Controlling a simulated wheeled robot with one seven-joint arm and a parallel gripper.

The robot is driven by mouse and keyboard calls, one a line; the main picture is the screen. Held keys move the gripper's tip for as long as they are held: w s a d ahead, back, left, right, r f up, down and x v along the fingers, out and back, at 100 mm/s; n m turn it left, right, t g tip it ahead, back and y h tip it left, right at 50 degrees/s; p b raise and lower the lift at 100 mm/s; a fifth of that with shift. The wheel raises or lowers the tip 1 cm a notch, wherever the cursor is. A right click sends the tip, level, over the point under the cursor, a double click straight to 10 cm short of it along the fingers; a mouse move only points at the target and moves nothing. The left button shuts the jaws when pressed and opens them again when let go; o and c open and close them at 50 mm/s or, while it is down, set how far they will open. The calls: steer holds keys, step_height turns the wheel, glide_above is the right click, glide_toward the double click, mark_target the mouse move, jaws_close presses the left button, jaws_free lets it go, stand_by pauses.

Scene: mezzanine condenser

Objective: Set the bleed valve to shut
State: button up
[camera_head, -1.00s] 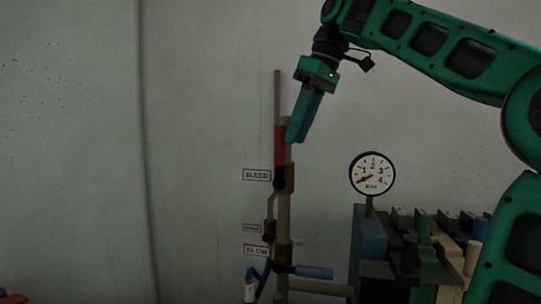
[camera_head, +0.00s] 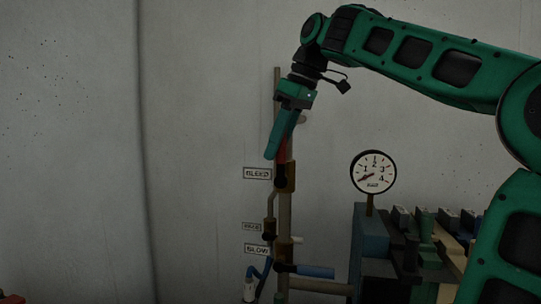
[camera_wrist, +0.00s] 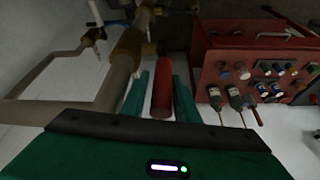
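The bleed valve's brass body (camera_head: 286,178) sits on the vertical pipe next to the BLEED label (camera_head: 257,173). Its red lever (camera_head: 282,151) points up along the pipe, partly hidden behind my gripper (camera_head: 272,154). In the wrist view the red lever (camera_wrist: 162,92) lies between the two green fingers of my gripper (camera_wrist: 161,82). The fingers are apart, with the right one close beside the lever; I cannot tell if it touches. My gripper is open.
Below are a valve labelled BLOW (camera_head: 257,249) with a blue lever (camera_head: 314,271), and a smaller labelled fitting (camera_head: 269,229). A pressure gauge (camera_head: 373,172) stands right of the pipe above a bank of levers (camera_head: 427,240). The wall at left is clear.

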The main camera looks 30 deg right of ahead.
steer(key=shift+x, duration=0.85)
steer(key=shift+c, duration=0.4)
jaws_close()
